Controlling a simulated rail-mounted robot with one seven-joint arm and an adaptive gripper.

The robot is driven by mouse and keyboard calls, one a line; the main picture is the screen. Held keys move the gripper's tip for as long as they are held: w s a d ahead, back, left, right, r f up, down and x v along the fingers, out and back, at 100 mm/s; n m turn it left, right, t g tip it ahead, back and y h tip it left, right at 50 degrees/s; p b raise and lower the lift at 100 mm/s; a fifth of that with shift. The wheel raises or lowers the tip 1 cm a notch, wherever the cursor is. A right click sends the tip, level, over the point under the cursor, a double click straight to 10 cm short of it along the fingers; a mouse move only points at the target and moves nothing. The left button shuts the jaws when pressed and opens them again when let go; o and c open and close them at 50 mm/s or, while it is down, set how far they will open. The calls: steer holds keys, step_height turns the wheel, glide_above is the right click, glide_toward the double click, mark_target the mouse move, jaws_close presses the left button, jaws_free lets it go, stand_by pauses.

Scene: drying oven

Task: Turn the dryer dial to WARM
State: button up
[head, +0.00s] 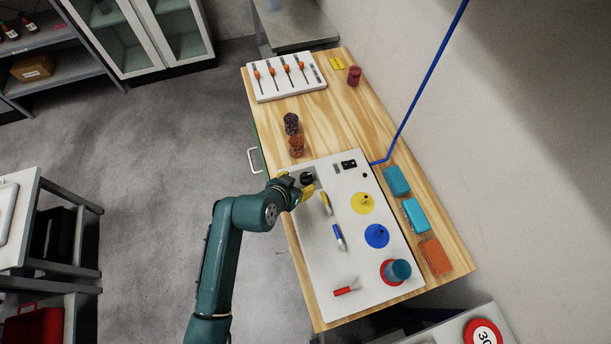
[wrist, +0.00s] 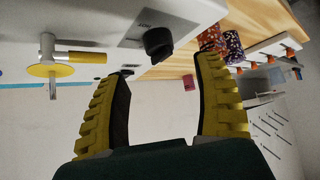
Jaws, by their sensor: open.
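The dryer dial is a black round knob (wrist: 158,43) on a grey plate on the white panel (head: 345,270). The small lettering on its plate is too small to read surely. In the head view the dial (head: 306,177) shows at the panel's far left corner, right by my gripper (head: 306,193). In the wrist view my gripper (wrist: 164,68) has its two yellow ribbed fingers apart, with nothing between them. The dial appears just beyond the fingertips, between the two fingers and apart from them. Which way the dial points is unclear.
The panel also carries yellow (head: 326,203), blue (head: 338,237) and red (head: 347,287) handles, coloured discs and a blue-green cylinder (head: 397,271). Two jars (head: 296,146) stand just beyond the dial. Boxes (head: 415,215) line the right side. A slider board (head: 287,78) lies at the far end.

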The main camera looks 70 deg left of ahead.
mark_target(305, 178)
steer(key=b+x, duration=0.1)
steer(key=x, duration=0.6)
steer(key=shift+w+a+f, duration=0.15)
steer(key=shift+w+f, duration=0.05)
steer(key=shift+f, duration=0.05)
steer(key=c, duration=1.2)
